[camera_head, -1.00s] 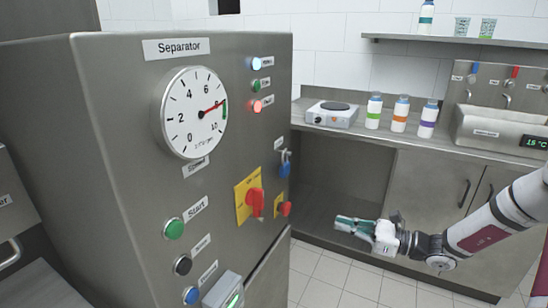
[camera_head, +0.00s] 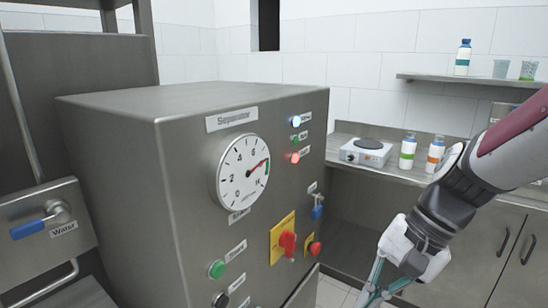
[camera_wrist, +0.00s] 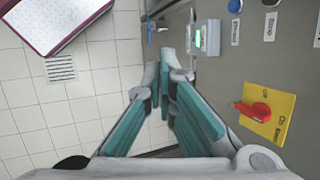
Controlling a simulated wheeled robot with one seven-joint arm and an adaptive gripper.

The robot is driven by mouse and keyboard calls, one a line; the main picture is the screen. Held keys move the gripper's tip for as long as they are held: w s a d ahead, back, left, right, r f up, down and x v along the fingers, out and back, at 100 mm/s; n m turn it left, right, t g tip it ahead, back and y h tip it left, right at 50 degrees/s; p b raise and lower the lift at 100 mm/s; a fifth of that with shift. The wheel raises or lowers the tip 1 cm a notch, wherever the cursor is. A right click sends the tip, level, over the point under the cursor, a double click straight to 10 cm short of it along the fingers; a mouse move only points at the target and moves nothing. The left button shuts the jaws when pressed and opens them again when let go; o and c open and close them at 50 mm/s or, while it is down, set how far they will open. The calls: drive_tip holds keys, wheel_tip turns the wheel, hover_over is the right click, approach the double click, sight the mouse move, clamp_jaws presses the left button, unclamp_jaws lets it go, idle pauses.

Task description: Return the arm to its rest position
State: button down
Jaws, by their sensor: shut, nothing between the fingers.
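My arm comes in from the right in the head view, raised in front of the counter, with the wrist bent downward. My gripper (camera_wrist: 164,75) points down in the head view, and its fingertips run off the bottom edge there. In the wrist view its teal-padded fingers come together at the tips, shut with nothing between them. The fingers lie beside the front panel of the separator (camera_head: 120,160), apart from the red rotary switch (camera_wrist: 257,110) on its yellow plate.
The separator's gauge (camera_head: 243,171) and green start button (camera_head: 217,269) face my arm. A hot plate (camera_head: 366,151) and bottles (camera_head: 408,152) stand on the counter behind. A blue-handled water valve (camera_head: 28,229) is at the left. Tiled floor (camera_wrist: 40,120) lies open left of the gripper.

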drive_tip(key=s+d+r+n+t+h+p, duration=0.1)
drive_tip(key=s+d+r+n+t+h, duration=0.1)
drive_tip(key=s+r, duration=0.3)
drive_tip(key=s+d+r+n+t+h+p, duration=0.2)
drive_tip(key=s+r+n, duration=0.3)
drive_tip(key=s, duration=0.3)
drive_tip(key=shift+r+h+p, duration=0.2)
drive_tip(key=shift+h+p, duration=0.1)
drive_tip(key=shift+h, duration=0.3)
